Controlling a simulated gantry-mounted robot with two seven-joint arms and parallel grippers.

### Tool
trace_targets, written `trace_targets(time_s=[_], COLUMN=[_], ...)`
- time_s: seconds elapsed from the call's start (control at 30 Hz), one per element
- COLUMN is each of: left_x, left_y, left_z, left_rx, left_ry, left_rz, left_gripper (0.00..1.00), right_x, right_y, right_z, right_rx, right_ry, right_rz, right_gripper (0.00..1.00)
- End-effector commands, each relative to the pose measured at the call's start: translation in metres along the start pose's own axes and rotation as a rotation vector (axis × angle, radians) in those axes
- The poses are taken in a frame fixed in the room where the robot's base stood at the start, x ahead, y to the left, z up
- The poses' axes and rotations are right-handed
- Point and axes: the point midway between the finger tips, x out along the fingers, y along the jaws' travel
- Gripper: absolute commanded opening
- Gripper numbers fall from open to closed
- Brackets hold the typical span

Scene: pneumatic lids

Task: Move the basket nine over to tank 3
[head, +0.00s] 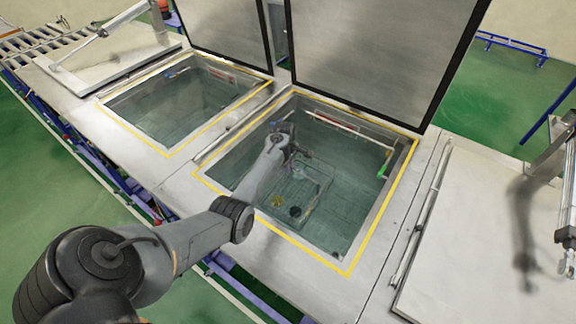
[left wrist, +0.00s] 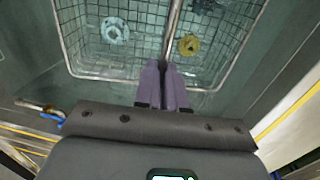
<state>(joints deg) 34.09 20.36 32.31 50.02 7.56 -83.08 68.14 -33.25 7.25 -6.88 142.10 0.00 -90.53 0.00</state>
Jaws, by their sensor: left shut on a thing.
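The wire basket (head: 322,200) is inside the open tank (head: 345,262) at the centre right of the head view; I cannot tell whether it touches the bottom. It holds a gold ring-shaped part and dark parts. In the left wrist view the basket (left wrist: 66,45) shows wire mesh, a pale blue ring (left wrist: 115,30), a yellow ring (left wrist: 189,45) and a dark part. My left gripper (head: 290,153) reaches down into this tank. Its purple fingers (left wrist: 164,85) are shut on the basket's bar-like handle (left wrist: 173,30). Tank numbers are not readable. My right gripper is out of view.
Another open tank (head: 150,118) stands to the left, with no basket visible in it. Raised lids (head: 375,50) stand behind both open tanks. Closed lids lie at far left (head: 115,52) and right (head: 490,240). Yellow edging surrounds the openings.

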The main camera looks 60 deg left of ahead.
Motion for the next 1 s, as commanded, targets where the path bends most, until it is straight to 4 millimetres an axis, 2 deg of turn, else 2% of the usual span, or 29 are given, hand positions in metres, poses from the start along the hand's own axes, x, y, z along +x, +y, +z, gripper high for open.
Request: trace_targets(time_s=[0.5, 1.0], left_x=[0.029, 0.039], left_y=[-0.001, -0.003], left_z=[-0.001, -0.001], left_rx=[-0.002, 0.000], left_ry=[0.000, 0.001], left_rz=[0.005, 0.002], left_gripper=[0.00, 0.00], right_x=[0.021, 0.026], right_y=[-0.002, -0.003], right_z=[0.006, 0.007], right_rx=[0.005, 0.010], right_ry=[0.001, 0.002], right_rz=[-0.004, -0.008], right_gripper=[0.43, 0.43])
